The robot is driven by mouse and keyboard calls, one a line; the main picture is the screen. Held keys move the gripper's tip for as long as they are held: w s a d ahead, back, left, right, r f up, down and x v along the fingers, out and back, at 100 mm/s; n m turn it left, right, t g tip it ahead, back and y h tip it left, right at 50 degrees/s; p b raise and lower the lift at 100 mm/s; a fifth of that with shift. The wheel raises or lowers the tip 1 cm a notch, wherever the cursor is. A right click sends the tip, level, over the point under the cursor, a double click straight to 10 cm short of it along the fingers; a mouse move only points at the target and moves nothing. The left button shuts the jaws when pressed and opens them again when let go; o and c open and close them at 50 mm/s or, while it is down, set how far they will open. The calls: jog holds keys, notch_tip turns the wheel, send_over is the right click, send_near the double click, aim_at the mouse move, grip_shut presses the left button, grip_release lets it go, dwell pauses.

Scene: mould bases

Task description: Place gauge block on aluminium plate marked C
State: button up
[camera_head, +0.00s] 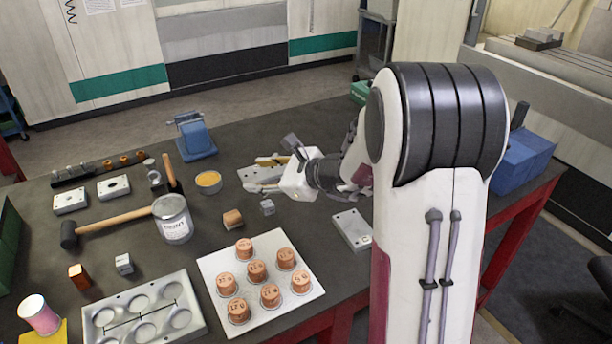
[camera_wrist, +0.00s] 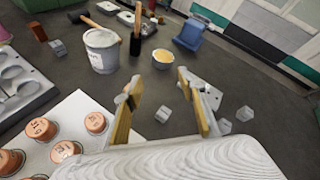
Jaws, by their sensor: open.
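My gripper (camera_head: 262,174) is open over the back middle of the table. In the wrist view its two yellow-padded fingers (camera_wrist: 160,76) are apart with nothing between them. A small grey metal block (camera_head: 268,207), which may be the gauge block, lies in front of the gripper; it also shows in the wrist view (camera_wrist: 163,114). Another small metal block (camera_head: 124,264) lies at the left. Pale metal plates with holes lie at the left (camera_head: 70,202), (camera_head: 114,187) and right of the gripper (camera_head: 352,229). One more shows behind the right finger (camera_wrist: 210,96). I cannot read any C mark.
A white board (camera_head: 212,265) with several copper cylinders lies in front.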

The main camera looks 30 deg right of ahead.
jog(key=w+d+f+m+h, duration=0.1)
jog(key=d+f+m, duration=0.2)
jog(key=d, duration=0.3)
jog(key=w+d+f+m+t+h, duration=0.1)
jog(key=d+f+m+h, duration=0.1)
jog(key=d+f+m, duration=0.2)
jog(key=w+d+f+m+h, duration=0.2)
jog(key=d+f+m, duration=0.1)
jog(key=d, duration=0.5)
jog(key=shift+d+f+t, duration=0.2)
jog(key=shift+f+t, duration=0.2)
jog(key=shift+f, duration=0.15)
jog(key=shift+x, duration=1.25)
jog(key=shift+w, duration=0.1)
jog(key=shift+x, duration=2.5)
jog(key=shift+d, duration=0.15)
grip_shut()
